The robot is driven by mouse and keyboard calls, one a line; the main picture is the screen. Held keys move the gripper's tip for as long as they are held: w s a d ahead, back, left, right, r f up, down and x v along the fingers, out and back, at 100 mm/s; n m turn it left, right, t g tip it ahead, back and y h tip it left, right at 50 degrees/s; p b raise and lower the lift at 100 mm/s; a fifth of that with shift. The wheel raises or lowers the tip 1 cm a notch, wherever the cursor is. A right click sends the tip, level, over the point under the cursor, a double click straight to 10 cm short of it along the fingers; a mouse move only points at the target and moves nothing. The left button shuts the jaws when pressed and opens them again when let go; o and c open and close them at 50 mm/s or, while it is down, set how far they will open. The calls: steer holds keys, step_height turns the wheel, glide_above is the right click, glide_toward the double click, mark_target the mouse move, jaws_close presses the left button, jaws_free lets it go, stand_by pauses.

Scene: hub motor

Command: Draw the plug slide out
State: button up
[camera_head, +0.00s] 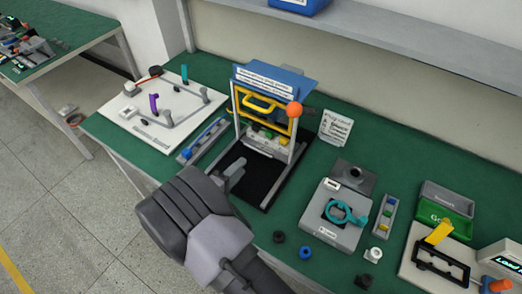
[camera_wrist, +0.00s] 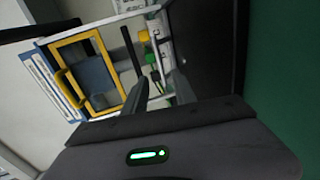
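A test frame (camera_head: 236,122) with a blue top and an orange ball knob (camera_head: 294,109) stands on a black base (camera_head: 254,186). Inside it is a yellow-edged door (camera_head: 262,101), and below that a pale slide (camera_head: 268,145) carrying small green and yellow plugs. The wrist view also shows the yellow door (camera_wrist: 62,52) and the pale slide with plugs (camera_wrist: 152,22). My gripper (camera_head: 230,178) is in front of the frame, over the near left of the base. In the wrist view its fingers (camera_wrist: 163,84) are apart with nothing seen between them. The slide's lower part is partly hidden.
A white board with pegs (camera_head: 160,108) and a narrow tray (camera_head: 203,140) lie left. A grey box with a teal ring (camera_head: 343,213), small knobs (camera_head: 305,252) and bins (camera_head: 447,198) stand right. A shelf (camera_head: 400,40) runs along the back.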

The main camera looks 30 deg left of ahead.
mark_target(258, 149)
steer(key=b+x, duration=0.2)
steer(key=x, duration=0.9)
steer(key=shift+w+f, duration=0.1)
steer(key=shift+w, duration=0.2)
jaws_close()
stand_by(0.7)
